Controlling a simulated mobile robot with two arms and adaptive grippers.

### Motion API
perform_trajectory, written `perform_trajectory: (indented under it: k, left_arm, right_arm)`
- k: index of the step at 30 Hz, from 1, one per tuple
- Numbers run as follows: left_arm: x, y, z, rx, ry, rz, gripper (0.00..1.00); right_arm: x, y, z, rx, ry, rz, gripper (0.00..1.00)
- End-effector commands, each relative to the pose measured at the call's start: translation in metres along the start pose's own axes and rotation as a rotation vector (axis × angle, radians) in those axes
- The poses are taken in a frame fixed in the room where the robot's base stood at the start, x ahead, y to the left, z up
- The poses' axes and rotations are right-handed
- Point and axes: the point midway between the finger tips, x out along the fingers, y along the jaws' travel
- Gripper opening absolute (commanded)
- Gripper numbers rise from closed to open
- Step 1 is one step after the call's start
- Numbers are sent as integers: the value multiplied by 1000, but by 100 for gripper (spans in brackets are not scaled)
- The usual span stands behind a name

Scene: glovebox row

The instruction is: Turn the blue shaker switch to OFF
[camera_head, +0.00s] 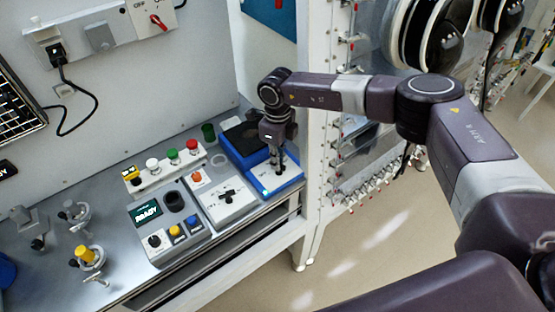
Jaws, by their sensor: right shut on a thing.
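The blue shaker (231,155) stands at the right end of the grey bench, with a dark top at its back and a light front panel. My right gripper (279,170) points down at the right part of that front panel. Its fingers are shut on what appears to be the shaker's switch, which they mostly hide. I cannot read the switch's position. My left gripper is not in view.
Left of the shaker are a white box with a black control (228,196), a grey unit reading READY (147,213) and a strip of coloured buttons (172,157). A white frame post (315,130) stands close right of the shaker.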

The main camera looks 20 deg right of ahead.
Motion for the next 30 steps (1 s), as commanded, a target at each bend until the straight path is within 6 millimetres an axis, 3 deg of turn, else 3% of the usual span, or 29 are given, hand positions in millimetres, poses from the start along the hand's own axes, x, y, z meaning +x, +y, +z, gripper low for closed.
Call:
perform_trajectory:
  k: [8, 30]
  left_arm:
    - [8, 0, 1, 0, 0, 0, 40]
    - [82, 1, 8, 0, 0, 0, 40]
  right_arm:
    - [2, 0, 0, -36, -1, -1, 0]
    - [2, 2, 0, -510, -2, -2, 0]
